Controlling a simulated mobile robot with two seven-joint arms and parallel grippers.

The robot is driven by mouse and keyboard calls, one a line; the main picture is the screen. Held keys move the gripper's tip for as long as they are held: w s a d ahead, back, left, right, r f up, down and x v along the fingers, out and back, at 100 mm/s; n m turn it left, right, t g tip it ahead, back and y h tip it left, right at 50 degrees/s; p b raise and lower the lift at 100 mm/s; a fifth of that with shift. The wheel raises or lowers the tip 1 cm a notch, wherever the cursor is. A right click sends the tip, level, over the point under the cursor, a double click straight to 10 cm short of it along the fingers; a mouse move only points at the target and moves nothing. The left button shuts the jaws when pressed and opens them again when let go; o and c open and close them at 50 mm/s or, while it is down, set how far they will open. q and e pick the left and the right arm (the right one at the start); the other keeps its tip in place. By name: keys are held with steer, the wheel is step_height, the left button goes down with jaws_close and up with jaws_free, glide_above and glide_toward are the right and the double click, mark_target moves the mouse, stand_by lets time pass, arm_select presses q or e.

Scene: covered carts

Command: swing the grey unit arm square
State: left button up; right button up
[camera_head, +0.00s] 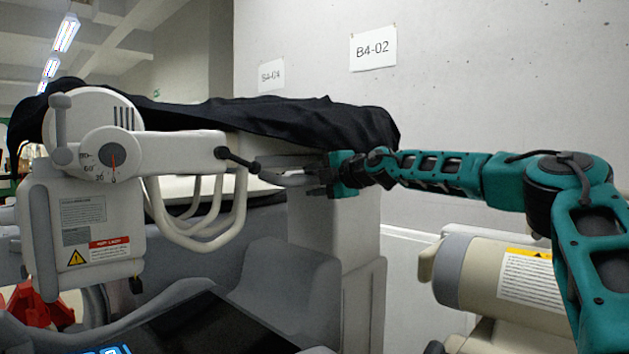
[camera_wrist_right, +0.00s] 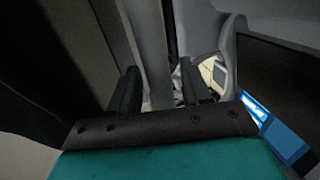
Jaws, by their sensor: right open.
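The grey unit arm (camera_head: 185,152) runs to the right from a round hub with a degree dial (camera_head: 113,158) on the unit at the left. The dial carries a small red pointer, its reading too small to be sure of. A grey handle bar (camera_head: 285,178) extends from a dark joint at the arm's end. My right gripper (camera_head: 318,178) is at the bar's far end, open. In the right wrist view, a grey bar (camera_wrist_right: 148,45) passes between the two dark fingers of the right gripper (camera_wrist_right: 156,88); contact cannot be told. My left gripper is not in view.
A black cover (camera_head: 290,120) drapes over the cart behind the arm. Curved pale tubes (camera_head: 210,235) hang below the arm. A dark screen (camera_head: 205,325) is at the bottom front. A concrete wall (camera_head: 480,70) closes the back.

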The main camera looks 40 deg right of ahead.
steer(key=shift+w, duration=0.1)
jaws_close()
stand_by(0.5)
